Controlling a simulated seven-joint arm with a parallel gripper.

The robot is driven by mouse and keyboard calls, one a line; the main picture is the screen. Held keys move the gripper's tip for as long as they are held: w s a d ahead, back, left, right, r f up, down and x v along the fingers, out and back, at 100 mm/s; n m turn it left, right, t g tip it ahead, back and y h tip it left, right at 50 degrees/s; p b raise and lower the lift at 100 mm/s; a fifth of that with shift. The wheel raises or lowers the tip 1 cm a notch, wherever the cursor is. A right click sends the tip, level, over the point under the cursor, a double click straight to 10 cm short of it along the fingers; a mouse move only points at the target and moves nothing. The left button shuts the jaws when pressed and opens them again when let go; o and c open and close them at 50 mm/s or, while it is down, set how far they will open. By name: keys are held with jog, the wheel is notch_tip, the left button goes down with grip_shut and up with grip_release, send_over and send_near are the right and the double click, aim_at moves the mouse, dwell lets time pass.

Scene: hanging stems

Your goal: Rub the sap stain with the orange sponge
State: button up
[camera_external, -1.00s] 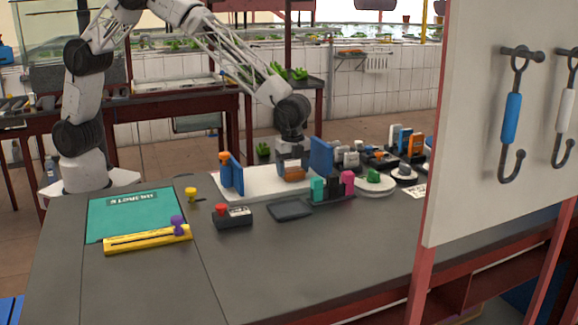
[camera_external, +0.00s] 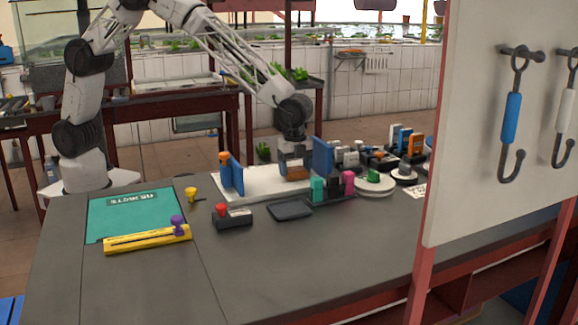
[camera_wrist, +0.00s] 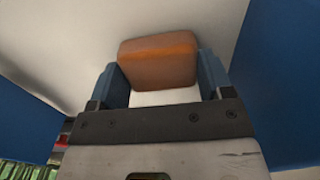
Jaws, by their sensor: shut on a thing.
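The orange sponge (camera_wrist: 158,60) is a brownish-orange block between the two blue fingers of my gripper (camera_wrist: 160,84) in the wrist view. My gripper is shut on it. In the external view the sponge (camera_external: 294,173) is low over the white board (camera_external: 262,185), between two blue uprights. I cannot tell whether it touches the board. The sap stain cannot be made out in either view; the sponge and gripper may cover it.
A blue upright (camera_external: 322,157) stands close to the right of my gripper, and another blue upright (camera_external: 236,174) with an orange-topped piece stands left. Teal and pink blocks (camera_external: 348,183) stand in front right. A dark tray (camera_external: 290,209) lies in front.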

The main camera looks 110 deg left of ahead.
jog(key=shift+s+d+r, duration=0.15)
jog(key=shift+s+d, duration=0.35)
jog(key=shift+d, duration=0.05)
jog(key=shift+w+a+r, duration=0.1)
jog(key=shift+r, duration=3.75)
